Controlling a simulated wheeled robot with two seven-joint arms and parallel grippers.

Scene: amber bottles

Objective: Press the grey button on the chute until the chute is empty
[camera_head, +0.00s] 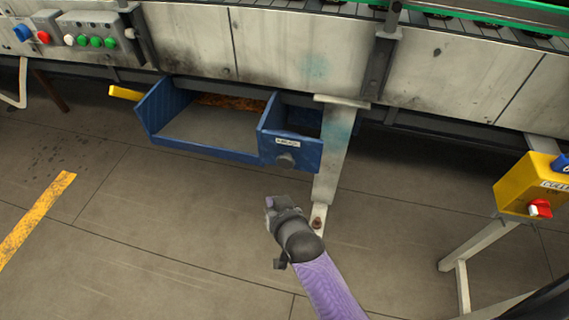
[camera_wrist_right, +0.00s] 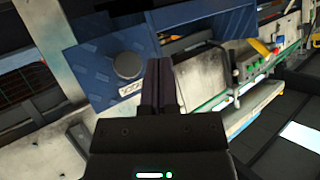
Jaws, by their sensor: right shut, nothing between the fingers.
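The blue chute (camera_head: 205,150) hangs under the conveyor frame in the head view, with a grey floor and some orange-brown material at its back. The grey button (camera_head: 285,160) is a round knob on the front of the chute's right-hand box, below a white label. It also shows in the right wrist view (camera_wrist_right: 127,66), up and left of the fingertips. My right gripper (camera_head: 270,203) is shut and empty, below and in front of the button, apart from it. Its closed fingers show in the right wrist view (camera_wrist_right: 159,65). I see no bottle in the chute. My left gripper is out of view.
A pale support leg (camera_head: 335,155) stands just right of the chute. A yellow box with a red switch (camera_head: 540,208) stands on a frame at the right. A control panel (camera_head: 90,35) with coloured buttons is at upper left. The floor in front is clear.

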